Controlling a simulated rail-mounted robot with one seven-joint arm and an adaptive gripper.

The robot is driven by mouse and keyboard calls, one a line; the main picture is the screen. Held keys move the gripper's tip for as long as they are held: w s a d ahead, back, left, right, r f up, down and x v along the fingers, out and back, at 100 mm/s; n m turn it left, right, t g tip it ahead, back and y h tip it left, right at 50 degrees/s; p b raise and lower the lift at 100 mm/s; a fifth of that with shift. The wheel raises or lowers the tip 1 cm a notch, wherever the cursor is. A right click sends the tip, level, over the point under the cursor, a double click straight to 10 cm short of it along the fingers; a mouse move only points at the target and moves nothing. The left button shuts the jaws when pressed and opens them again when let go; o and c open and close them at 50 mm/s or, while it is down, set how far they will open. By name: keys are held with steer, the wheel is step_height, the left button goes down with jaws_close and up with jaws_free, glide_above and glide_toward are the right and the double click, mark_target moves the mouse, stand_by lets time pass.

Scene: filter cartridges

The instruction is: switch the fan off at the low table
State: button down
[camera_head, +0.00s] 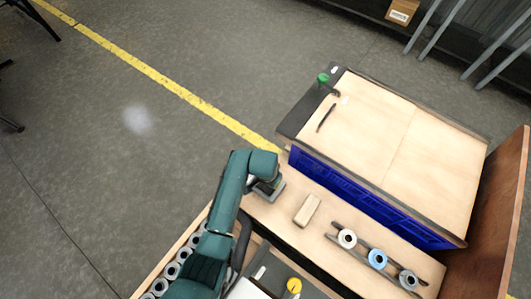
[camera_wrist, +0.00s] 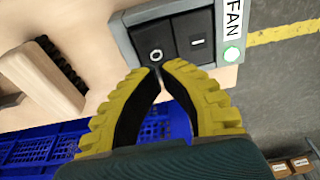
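The fan switch box (camera_wrist: 180,40) shows in the wrist view, a grey frame with two dark buttons. The left button (camera_wrist: 157,50) bears a white circle, the right button (camera_wrist: 194,42) a white bar. A white FAN label (camera_wrist: 233,18) and a green round lamp (camera_wrist: 232,54) sit at its right; the lamp looks bright. My gripper (camera_wrist: 157,69) has yellow ribbed fingers with their tips together, at the lower edge of the circle button. I cannot tell whether they touch it. In the head view my gripper (camera_head: 268,188) is over the low table (camera_head: 275,218) and mostly hides the box.
A wooden block (camera_head: 307,210) lies right of my gripper. A rack with several ring-shaped cartridges (camera_head: 377,259) stands farther right. A blue panel (camera_head: 350,190) and a taller wooden-topped unit (camera_head: 400,135) rise behind. Floor left of the yellow line (camera_head: 160,80) is clear.

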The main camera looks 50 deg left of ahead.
steer(key=shift+f+b, duration=1.3)
steer(key=shift+f, duration=0.6)
stand_by(0.6)
step_height(320, 180, up, 7)
steer(key=p, duration=0.7)
steer(key=shift+r+p, duration=0.1)
steer(key=shift+p, duration=0.2)
